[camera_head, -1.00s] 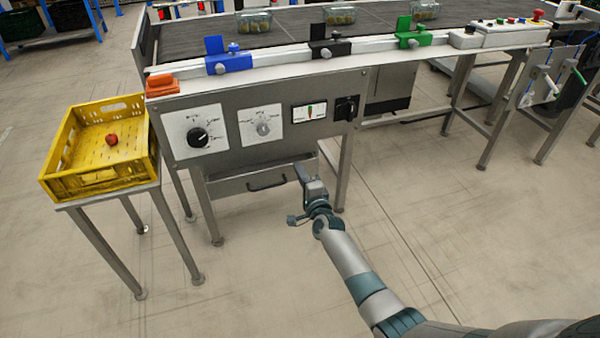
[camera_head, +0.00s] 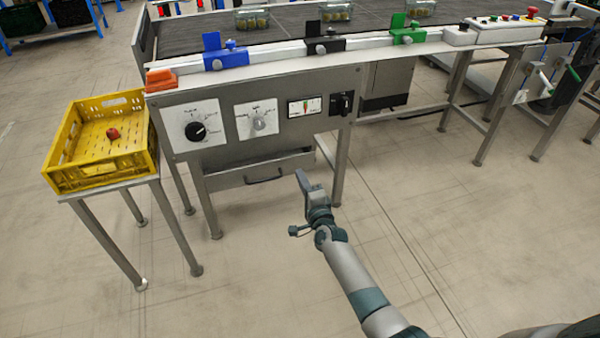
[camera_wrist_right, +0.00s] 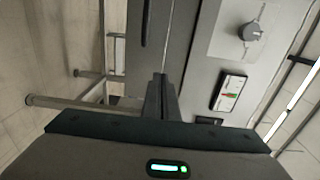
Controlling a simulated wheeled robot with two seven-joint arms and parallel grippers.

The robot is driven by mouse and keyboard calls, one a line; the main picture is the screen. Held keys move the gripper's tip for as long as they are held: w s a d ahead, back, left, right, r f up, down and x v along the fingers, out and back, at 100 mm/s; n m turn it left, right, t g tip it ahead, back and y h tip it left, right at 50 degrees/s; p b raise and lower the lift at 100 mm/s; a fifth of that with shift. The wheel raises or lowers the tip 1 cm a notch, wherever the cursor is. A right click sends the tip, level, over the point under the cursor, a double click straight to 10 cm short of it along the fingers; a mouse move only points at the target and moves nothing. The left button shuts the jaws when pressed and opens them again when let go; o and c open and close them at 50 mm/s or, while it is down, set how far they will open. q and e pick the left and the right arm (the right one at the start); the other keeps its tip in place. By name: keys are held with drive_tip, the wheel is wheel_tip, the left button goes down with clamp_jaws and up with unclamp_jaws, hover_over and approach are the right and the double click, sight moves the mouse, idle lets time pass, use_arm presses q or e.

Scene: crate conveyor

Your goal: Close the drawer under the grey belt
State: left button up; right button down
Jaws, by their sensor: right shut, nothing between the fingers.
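The drawer (camera_head: 240,179) hangs under the control panel of the grey belt (camera_head: 270,32). Its front, with a dark bar handle (camera_head: 265,179), appears to stand a little out from the frame, with a dark strip above it. My right gripper (camera_head: 301,177) is shut and empty, just right of the handle near the drawer's right end. I cannot tell whether it touches the front. In the right wrist view, the shut fingers (camera_wrist_right: 161,97) point along the drawer front (camera_wrist_right: 128,60), and the handle (camera_wrist_right: 146,22) lies ahead of them. My left gripper is not in view.
A yellow crate (camera_head: 100,180) with a red fruit (camera_head: 113,133) stands on a small table at the left. The panel (camera_head: 262,115) with knobs is above the drawer. Steel legs (camera_head: 339,165) flank the drawer. The floor in front is clear.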

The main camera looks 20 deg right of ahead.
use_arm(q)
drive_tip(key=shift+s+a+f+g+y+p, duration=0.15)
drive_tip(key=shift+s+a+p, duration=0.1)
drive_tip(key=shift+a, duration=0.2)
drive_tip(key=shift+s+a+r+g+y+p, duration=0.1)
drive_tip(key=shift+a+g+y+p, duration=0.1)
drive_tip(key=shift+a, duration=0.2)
use_arm(e)
drive_tip(key=s, duration=0.7)
drive_tip(key=shift+s+d, duration=0.15)
drive_tip(key=shift+s, duration=0.15)
